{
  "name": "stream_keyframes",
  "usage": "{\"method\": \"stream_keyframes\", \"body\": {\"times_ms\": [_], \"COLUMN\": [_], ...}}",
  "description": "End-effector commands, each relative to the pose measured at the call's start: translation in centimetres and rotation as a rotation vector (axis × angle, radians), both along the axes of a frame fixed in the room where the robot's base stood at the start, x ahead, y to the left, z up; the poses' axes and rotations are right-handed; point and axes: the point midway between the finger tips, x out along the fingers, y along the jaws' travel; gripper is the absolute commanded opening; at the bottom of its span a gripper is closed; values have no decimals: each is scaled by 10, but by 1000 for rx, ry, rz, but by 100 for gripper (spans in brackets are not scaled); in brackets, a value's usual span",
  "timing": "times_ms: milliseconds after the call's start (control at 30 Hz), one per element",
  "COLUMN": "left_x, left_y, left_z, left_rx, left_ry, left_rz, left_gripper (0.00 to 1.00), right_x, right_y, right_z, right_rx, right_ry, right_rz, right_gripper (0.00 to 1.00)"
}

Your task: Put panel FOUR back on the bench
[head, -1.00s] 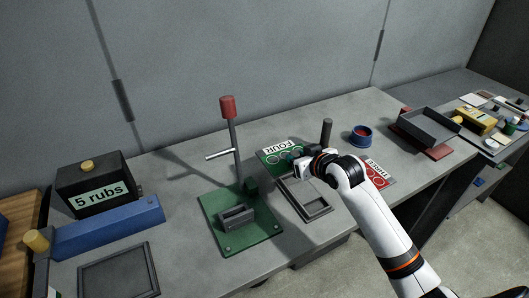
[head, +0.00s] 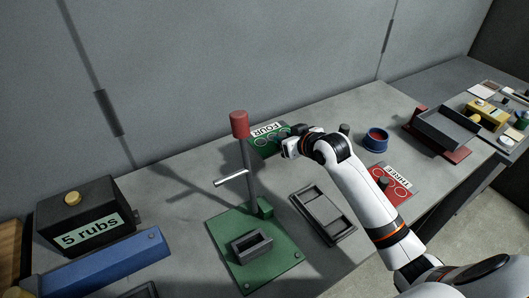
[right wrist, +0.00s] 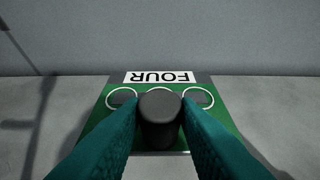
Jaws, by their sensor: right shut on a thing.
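Panel FOUR (head: 266,146) is a green plate with a white FOUR label and ringed circles, near the back wall. In the right wrist view panel FOUR (right wrist: 100,130) lies flat-looking below the fingers, its label reading upside down. My right gripper (head: 289,150) is shut on the panel's black knob (right wrist: 160,118), between teal fingers in the wrist view. I cannot tell whether the panel touches the bench. The grey bench (head: 190,180) runs along the wall. My left gripper is not in view.
A green lever fixture (head: 285,252) with a red-topped post stands in front, beside a grey frame (head: 323,214). Red panel THREE (head: 399,184), a blue-red dish (head: 376,138) and a dark tray (head: 446,128) are at right. A "5 rubs" box (head: 90,235) is at left.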

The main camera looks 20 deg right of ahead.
Motion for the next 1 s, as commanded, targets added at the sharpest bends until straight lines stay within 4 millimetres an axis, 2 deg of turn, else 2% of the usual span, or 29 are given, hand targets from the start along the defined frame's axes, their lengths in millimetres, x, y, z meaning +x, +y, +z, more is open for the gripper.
{"method": "stream_keyframes", "body": {"times_ms": [67,233,500,700,867,1000], "left_x": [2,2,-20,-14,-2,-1], "left_y": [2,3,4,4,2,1], "left_z": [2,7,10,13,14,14], "left_rx": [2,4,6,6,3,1], "left_ry": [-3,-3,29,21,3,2], "left_rz": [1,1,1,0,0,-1], "left_gripper": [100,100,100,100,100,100], "right_x": [0,-1,-1,-1,0,0], "right_y": [0,0,0,0,0,0], "right_z": [-5,-36,-68,-94,-99,-99], "right_rx": [1,2,2,1,-1,-1], "right_ry": [1,3,1,-1,-4,-4], "right_rz": [0,-1,-1,0,0,0], "right_gripper": [0,0,0,0,0,0]}}
